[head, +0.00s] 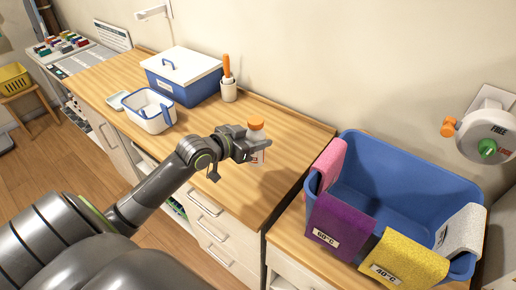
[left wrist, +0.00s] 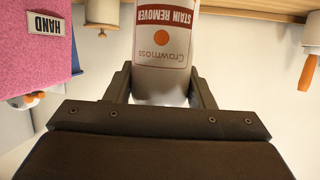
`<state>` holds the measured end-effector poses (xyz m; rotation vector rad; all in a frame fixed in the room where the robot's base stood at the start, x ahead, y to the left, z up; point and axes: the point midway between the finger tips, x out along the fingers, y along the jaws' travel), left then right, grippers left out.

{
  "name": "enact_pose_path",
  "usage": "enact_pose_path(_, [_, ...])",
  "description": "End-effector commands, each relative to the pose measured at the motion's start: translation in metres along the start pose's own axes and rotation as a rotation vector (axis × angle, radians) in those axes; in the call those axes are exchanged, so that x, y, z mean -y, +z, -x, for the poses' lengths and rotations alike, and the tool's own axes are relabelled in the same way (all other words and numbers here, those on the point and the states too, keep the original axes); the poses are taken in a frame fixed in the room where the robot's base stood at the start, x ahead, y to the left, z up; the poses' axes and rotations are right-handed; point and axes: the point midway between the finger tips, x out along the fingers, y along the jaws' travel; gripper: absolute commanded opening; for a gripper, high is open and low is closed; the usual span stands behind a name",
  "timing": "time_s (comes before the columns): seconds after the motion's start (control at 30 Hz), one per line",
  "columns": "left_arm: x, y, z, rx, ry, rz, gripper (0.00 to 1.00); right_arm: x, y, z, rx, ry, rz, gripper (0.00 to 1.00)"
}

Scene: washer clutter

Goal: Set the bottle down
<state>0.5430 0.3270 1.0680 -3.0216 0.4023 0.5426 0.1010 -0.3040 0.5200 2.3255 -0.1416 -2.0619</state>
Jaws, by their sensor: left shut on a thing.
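A white stain remover bottle (head: 255,131) with an orange cap is in my left gripper, over the right part of the wooden counter (head: 285,165). In the left wrist view the bottle (left wrist: 165,55) sits between the two fingers of my left gripper (left wrist: 162,88), its label upside down in the picture. The gripper is shut on the bottle. In the head view the fingers hide part of the bottle, and I cannot tell whether its base touches the counter. My right gripper is not in view.
A blue basin (head: 385,185) with pink, purple, yellow and white cloths stands at the right. A blue box with white lid (head: 182,68), a white basket (head: 150,114) and a holder with an orange handle (head: 228,88) stand farther left. Counter behind the bottle is clear.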

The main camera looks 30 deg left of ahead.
Motion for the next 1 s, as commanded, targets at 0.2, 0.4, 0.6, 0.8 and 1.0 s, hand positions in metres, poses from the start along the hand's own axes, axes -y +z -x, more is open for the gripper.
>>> enact_pose_path(0.2, [0.000, 0.031, -0.011, 0.000, 0.001, 0.003, 0.20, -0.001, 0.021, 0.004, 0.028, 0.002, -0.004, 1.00])
enact_pose_path(0.4, [0.000, 0.054, -0.020, 0.000, 0.000, 0.004, 0.20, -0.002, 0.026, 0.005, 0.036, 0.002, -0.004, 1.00])
enact_pose_path(0.6, [0.000, 0.070, -0.026, -0.001, 0.000, 0.000, 0.20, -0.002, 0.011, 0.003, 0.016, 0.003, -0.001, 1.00])
enact_pose_path(0.8, [0.000, 0.070, -0.025, -0.002, 0.000, -0.002, 0.20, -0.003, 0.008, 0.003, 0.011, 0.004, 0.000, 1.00])
enact_pose_path(1.0, [0.000, 0.072, -0.026, 0.000, 0.000, -0.001, 0.58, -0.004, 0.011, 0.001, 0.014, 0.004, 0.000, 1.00])
